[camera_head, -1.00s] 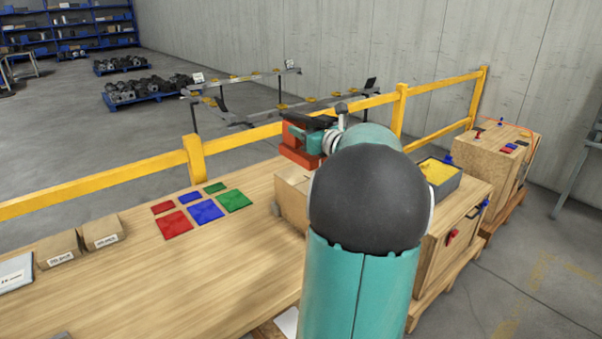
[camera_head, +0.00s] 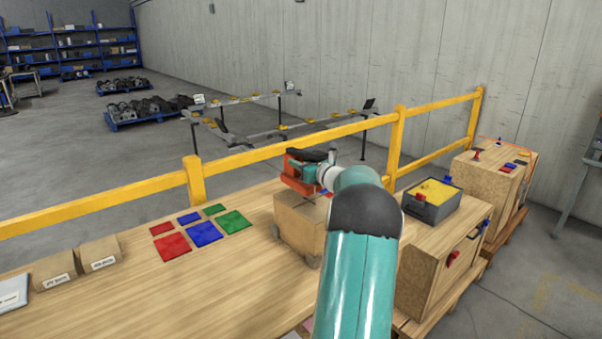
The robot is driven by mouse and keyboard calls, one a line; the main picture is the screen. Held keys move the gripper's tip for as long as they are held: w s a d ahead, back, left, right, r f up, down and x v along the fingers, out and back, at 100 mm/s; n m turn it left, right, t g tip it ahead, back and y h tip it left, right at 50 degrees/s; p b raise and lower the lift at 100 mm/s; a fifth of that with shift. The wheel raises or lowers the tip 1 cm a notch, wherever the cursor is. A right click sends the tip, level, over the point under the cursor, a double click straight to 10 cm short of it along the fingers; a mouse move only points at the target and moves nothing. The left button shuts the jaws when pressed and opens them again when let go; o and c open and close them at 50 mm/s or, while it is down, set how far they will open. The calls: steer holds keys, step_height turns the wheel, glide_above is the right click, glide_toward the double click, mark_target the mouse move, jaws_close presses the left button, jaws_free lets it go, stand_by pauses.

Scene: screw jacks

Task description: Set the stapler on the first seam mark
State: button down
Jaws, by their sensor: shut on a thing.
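My gripper (camera_head: 302,173) is at the end of my teal arm, over the far part of the bench, with its fingers largely hidden by the wrist. It is shut on an orange-red tool (camera_head: 296,184), which I take to be the stapler. The stapler is just above or at the top of a brown carton (camera_head: 300,220); I cannot tell whether they touch. The carton stands at the right end of the wooden bench, partly behind my arm, with grey rounded parts at its lower edge. I cannot make out the seam marks on its top.
Red, blue and green squares (camera_head: 206,234) lie on the bench (camera_head: 170,285). Two small cartons (camera_head: 98,253) sit at left. A grey bin of yellow pieces (camera_head: 431,205) stands on a wooden box at right. A yellow rail (camera_head: 270,150) runs behind the bench.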

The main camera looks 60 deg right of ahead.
mark_target(290, 176)
steer(key=shift+w+d+f, duration=0.2)
steer(key=shift+d, duration=0.05)
steer(key=shift+d+f, duration=0.1)
steer(key=shift+f, duration=1.5)
steer(key=c, duration=1.4)
jaws_free()
steer(key=shift+f, duration=0.3)
steer(key=o, duration=0.5)
steer(key=shift+r, duration=0.1)
